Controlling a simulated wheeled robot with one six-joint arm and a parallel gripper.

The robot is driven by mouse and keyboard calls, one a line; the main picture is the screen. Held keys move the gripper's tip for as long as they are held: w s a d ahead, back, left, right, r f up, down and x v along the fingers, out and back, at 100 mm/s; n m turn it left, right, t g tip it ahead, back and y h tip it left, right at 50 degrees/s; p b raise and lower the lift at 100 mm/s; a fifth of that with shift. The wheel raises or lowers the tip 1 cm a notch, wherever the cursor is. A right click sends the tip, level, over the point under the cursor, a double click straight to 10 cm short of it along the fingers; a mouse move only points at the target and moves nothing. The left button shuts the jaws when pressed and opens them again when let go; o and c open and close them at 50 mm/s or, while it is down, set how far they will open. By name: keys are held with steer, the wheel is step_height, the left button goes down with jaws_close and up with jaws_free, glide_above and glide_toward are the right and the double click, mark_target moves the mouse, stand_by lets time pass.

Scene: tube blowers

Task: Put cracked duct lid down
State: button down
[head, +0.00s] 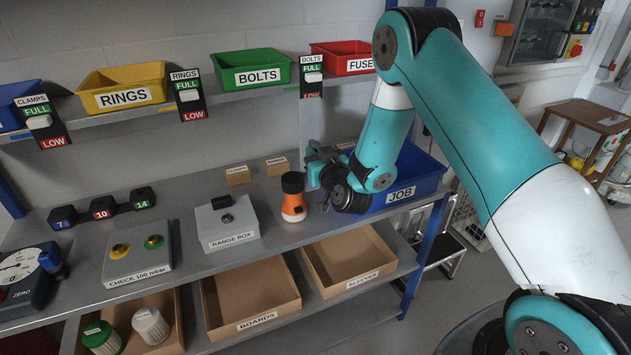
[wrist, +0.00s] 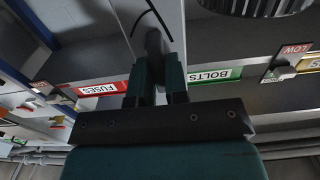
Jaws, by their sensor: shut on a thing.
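The cracked duct lid (wrist: 120,14) is a pale, flat plate with a dark curved crack line in the wrist view. My gripper (wrist: 158,75) is shut on a dark grip on it, and the plate extends beyond the fingertips. In the head view my gripper (head: 322,168) is above the bench, between the orange-and-black lamp-like object (head: 293,205) and the blue JOB bin (head: 425,185). The lid appears there as a faint pale upright panel (head: 322,115), with its edges hard to make out. My wrist hides part of the JOB bin.
The grey bench (head: 270,190) has some bare room around the range box (head: 226,222). Small cardboard boxes (head: 237,176) stand at the back. The shelf above holds the yellow RINGS bin (head: 122,88), green BOLTS bin (head: 252,68) and red FUSES bin (head: 342,58). Open trays (head: 250,300) sit below.

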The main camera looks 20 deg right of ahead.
steer(key=shift+f+b, duration=1.05)
steer(key=shift+f, duration=1.05)
steer(key=shift+f, duration=0.15)
steer(key=c, duration=1.4)
jaws_free()
